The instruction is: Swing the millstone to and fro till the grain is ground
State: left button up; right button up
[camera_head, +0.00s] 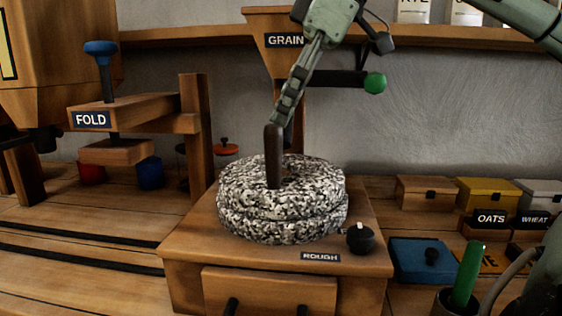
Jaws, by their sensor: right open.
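The millstone (240,206) is a pair of round, black-and-white speckled stones on a wooden base (190,245). An upright dark handle (274,165) stands on its top, left of the centre. My right gripper (331,80) is above the stone with its fingers apart. One finger reaches down near the top of the handle; whether they touch I cannot tell. Nothing shows between the fingers. The grain hopper (262,27), labelled GRAIN, is behind the gripper and partly hidden by it. Any grain is out of sight. My left gripper is not in view.
A black lever with a green ball (375,83) sticks out behind my gripper. A black knob (361,238) sits by the ROUGH label. A wooden FOLD press (120,115) stands left. Small bins (427,192) and a blue box (418,262) are at the right.

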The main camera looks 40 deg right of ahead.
notch_tip(320, 180, up, 9)
dwell(0.7)
jog(key=shift+f, duration=0.15)
